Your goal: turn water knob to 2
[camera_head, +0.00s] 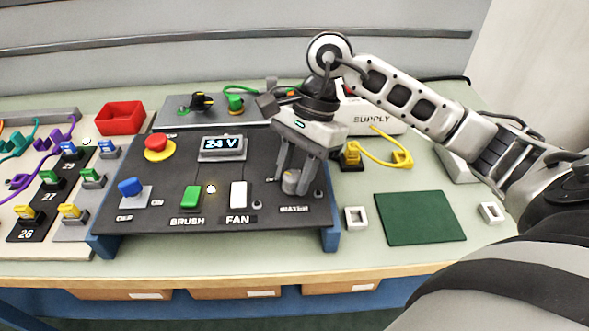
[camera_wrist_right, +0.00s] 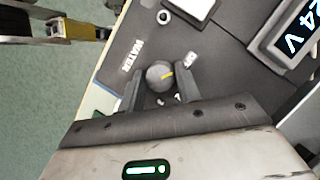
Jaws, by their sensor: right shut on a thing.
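The water knob (camera_head: 290,181) is a round grey knob on the dark control panel (camera_head: 140,222), above the WATER label. My right gripper (camera_head: 292,188) comes down over it from above, with its fingers on either side of the knob, shut on it. In the right wrist view, the knob (camera_wrist_right: 160,75) sits between the two dark fingers (camera_wrist_right: 160,92) and has a yellow pointer line pointing up and to the right. The OFF label shows beside it; the other position marks are partly hidden by the gripper. My left gripper is not in view.
A white FAN switch (camera_head: 238,195), green BRUSH switch (camera_head: 190,198), blue switch (camera_head: 131,188) and red emergency button (camera_head: 159,146) share the panel. A 24 V display (camera_head: 222,145) stands behind. A green mat (camera_head: 419,217) lies right of the panel. A red bin (camera_head: 121,118) stands back left.

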